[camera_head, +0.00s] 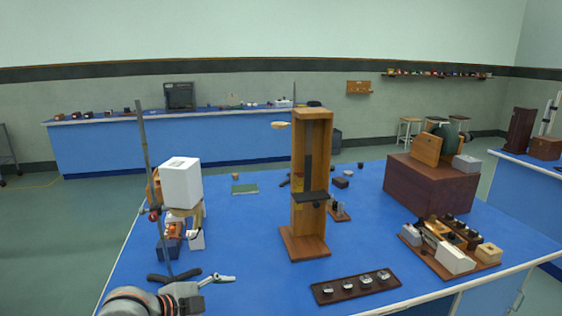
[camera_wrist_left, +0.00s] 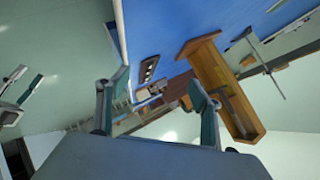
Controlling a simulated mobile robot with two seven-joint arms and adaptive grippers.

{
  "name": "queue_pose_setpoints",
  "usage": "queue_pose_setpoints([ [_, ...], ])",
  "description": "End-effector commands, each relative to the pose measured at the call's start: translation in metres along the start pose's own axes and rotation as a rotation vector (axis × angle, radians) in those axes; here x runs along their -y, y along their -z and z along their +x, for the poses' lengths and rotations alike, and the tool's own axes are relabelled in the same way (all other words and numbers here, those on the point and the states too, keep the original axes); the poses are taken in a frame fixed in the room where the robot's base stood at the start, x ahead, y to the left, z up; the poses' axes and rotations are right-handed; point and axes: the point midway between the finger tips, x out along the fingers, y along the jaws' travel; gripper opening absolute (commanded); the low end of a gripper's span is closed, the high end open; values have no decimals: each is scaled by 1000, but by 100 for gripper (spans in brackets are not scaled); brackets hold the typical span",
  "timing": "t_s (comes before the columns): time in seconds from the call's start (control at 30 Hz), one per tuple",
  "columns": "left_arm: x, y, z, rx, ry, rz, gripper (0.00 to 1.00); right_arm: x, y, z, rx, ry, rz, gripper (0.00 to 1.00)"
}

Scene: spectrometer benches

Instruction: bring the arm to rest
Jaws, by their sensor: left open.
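My left gripper (camera_head: 218,279) is low in the head view, above the front left edge of the blue bench (camera_head: 230,258). Its fingers stand apart with nothing between them. The left wrist view shows the two separated fingers (camera_wrist_left: 158,84) with the bench and its apparatus beyond. No arm comes in from the right in the head view. A jaw-like shape (camera_wrist_left: 24,88) at the left edge of the left wrist view may be my right gripper; its state is unclear.
A metal rod stand (camera_head: 143,140) with a white box (camera_head: 181,184) stands close beyond my left gripper. A tall wooden stand (camera_head: 325,165) is mid-bench. A dark tray (camera_head: 320,294) of small pieces lies at the front. A brown box (camera_head: 430,185) is at the right.

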Motion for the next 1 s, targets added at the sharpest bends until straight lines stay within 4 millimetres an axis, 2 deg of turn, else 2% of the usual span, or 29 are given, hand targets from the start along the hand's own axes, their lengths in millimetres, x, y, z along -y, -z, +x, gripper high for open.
queue_pose_setpoints([
  [0.03,-21,-12,8,5,16,-88,66,0,0,0,0,0,-1,40],
  [0.13,-51,-36,17,23,69,-246,66,-1,-1,0,1,0,-3,40],
  [0.33,-123,-88,19,82,176,-528,66,-4,-2,-1,2,-2,-12,40],
  [0.47,-177,-122,8,134,243,-681,66,-6,-2,-1,3,-3,-14,40],
  [0.6,-240,-153,-14,197,308,-819,66,-6,-2,-1,3,-3,-14,40],
  [0.7,-277,-168,-32,236,344,-886,66,-5,-2,-1,3,-3,-13,40],
  [0.83,-310,-179,-49,269,373,-935,66,-4,-2,-1,2,-3,-9,40],
  [1.0,-322,-183,-57,282,385,-952,66,-3,-1,0,1,-3,-5,40],
])
